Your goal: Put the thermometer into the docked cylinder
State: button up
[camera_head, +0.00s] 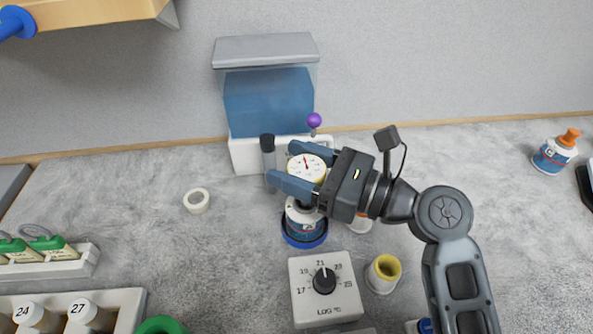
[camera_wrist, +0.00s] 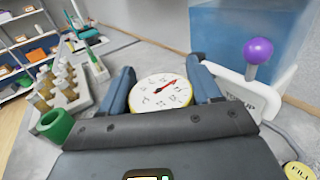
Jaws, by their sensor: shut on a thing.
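The thermometer has a round white dial with a yellow rim and a red needle (camera_head: 306,168). My gripper (camera_head: 298,170) is shut on it, one blue-grey finger on each side. In the wrist view the dial (camera_wrist: 160,92) faces up between the fingers. Its stem is hidden. Directly below in the head view, a white and blue labelled cylinder (camera_head: 305,222) stands in a blue ring-shaped base (camera_head: 303,241). The gripper and dial cover its top, so I cannot tell whether the thermometer touches or enters it.
A water tank (camera_head: 268,100) with a purple-knobbed lever (camera_head: 314,121) stands behind. A slim dark-capped tube (camera_head: 268,160) is close left of the gripper. A dial box (camera_head: 325,289) and yellow-lined cup (camera_head: 383,273) stand in front. A tape roll (camera_head: 196,201) lies left, with clear counter around it.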

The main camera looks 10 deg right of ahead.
jog(key=shift+f, duration=1)
jog(key=shift+f, duration=0.15)
jog(key=o, duration=1.1)
jog(key=shift+o, duration=0.2)
jog(key=shift+d+r, duration=0.1)
jog(key=shift+r, duration=0.1)
jog(key=b+v, duration=0.1)
jog(key=v, duration=1)
jog(key=shift+s+d+b, duration=0.25)
jog(key=shift+d+b, duration=0.1)
jog(key=shift+f, duration=0.1)
